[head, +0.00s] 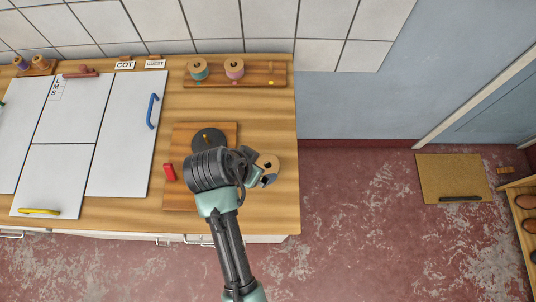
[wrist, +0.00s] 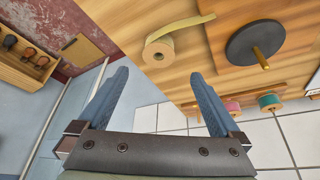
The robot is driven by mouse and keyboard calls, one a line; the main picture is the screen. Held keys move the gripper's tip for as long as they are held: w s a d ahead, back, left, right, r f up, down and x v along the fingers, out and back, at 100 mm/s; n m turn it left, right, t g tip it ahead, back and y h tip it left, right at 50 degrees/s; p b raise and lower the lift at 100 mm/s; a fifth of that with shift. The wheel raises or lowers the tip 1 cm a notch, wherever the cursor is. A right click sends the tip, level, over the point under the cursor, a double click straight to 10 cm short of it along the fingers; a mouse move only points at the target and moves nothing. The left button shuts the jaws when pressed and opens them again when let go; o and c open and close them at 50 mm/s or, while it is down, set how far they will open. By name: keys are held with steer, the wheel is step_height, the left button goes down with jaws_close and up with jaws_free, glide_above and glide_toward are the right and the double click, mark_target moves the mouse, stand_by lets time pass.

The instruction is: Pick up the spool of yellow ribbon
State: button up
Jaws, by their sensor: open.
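The spool of yellow ribbon (wrist: 158,52) is a pale, round spool on the wooden worktop, with a loose yellow ribbon tail (wrist: 188,27) running off to the right in the wrist view. In the head view the spool (head: 268,161) sits near the worktop's right edge, partly hidden by my gripper (head: 262,173). In the wrist view my gripper (wrist: 158,76) has its two blue-grey fingers spread wide and empty. The spool shows beyond the gap between the fingertips, apart from them.
A rack (head: 220,84) at the back holds a teal spool (head: 199,69) and a pink spool (head: 234,67); its right end is bare, with a yellow dot. A dark disc with a brass peg (wrist: 255,43) stands on a board (head: 180,140).

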glide_toward(270, 165)
steer(key=shift+x, duration=0.85)
steer(key=shift+p+x, duration=0.9)
steer(key=shift+x, duration=1.7)
steer(key=shift+d, duration=0.1)
steer(key=c, duration=1.4)
steer(key=shift+r, duration=0.1)
